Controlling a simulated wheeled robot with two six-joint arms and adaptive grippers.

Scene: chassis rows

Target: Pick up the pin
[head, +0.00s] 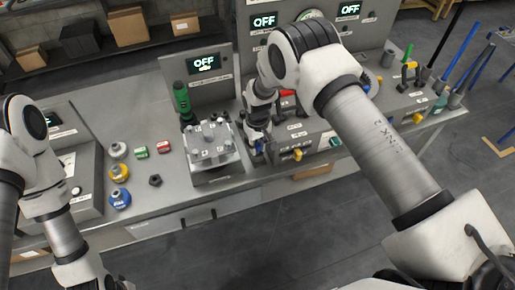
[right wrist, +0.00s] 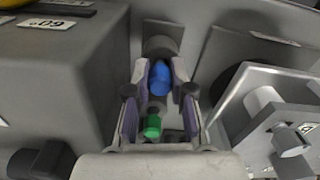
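My right gripper (right wrist: 160,85) is open in the right wrist view, its two fingers apart. A small blue rounded piece (right wrist: 159,78), which may be the pin, stands between the fingertips with a narrow gap seeming to show on each side. A green piece (right wrist: 152,127) shows nearer the palm, also between the fingers. I cannot tell whether the blue and green parts are one object. In the head view my right gripper (head: 257,136) points down beside the silver block fixture, and the piece between its fingers is hidden. My left gripper is out of the head view; only its arm shows.
The silver fixture (head: 210,143) stands just left of my right gripper, and also shows in the right wrist view (right wrist: 285,125). A grey box (right wrist: 60,85) is close on the other side. A green-handled tool (head: 182,101) stands behind the fixture.

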